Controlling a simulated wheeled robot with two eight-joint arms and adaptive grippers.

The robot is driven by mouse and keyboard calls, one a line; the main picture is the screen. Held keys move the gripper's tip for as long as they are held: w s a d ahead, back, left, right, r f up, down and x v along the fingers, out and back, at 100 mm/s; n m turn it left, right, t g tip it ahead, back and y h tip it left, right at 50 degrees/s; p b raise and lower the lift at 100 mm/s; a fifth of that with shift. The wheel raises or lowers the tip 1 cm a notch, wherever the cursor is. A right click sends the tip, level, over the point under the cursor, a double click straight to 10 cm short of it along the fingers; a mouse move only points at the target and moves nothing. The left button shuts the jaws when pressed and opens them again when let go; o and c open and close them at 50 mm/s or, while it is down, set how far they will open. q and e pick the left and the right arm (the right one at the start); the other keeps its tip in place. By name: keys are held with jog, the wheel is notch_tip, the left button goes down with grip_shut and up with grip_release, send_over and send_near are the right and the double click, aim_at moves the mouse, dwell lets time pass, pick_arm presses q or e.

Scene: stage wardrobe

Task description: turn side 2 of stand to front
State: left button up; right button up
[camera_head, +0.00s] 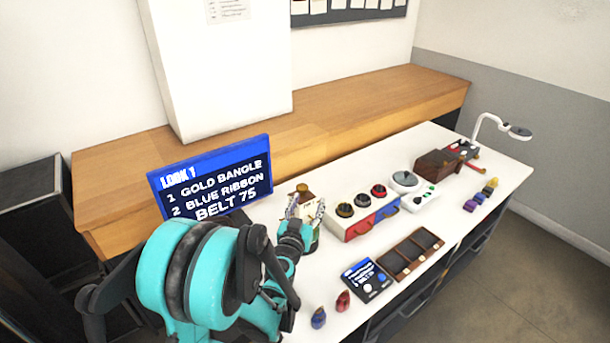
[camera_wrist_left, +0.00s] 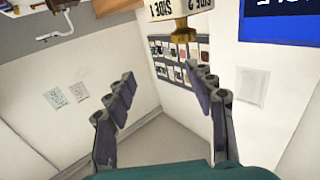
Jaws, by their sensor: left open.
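The stand (camera_head: 304,191) is on the white table, in front of the blue sign. In the left wrist view it shows upside down: a white panel marked SIDE 1 (camera_wrist_left: 160,12), a panel marked SIDE 2 (camera_wrist_left: 199,6), and a gold piece (camera_wrist_left: 183,36) at their end. My left gripper (camera_head: 306,208) is at the stand in the head view, its fingers on either side of it. In the wrist view the fingers (camera_wrist_left: 166,78) are spread, with nothing gripped between them. Contact cannot be told. The stand's lower part is partly hidden by my gripper. My right gripper is out of view.
A blue LOOK 1 sign (camera_head: 210,182) stands behind my left arm. A box with dials (camera_head: 361,214) is right of the stand. A compartment tray (camera_head: 411,256), a small dark card (camera_head: 366,280) and red and blue pieces (camera_head: 343,300) lie nearer the front edge.

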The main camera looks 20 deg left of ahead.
aim_at(302, 191)
pick_arm(q)
jog(key=a, duration=0.1)
jog(key=w+a+f+n+y, duration=0.1)
jog(key=a+f+y, duration=0.1)
jog(key=shift+w+a, duration=0.3)
jog(key=shift+a, duration=0.1)
jog(key=b+x, duration=0.1)
jog(key=x, duration=0.6)
jog(key=shift+w+f, duration=0.1)
grip_shut()
jog(key=shift+d, duration=0.1)
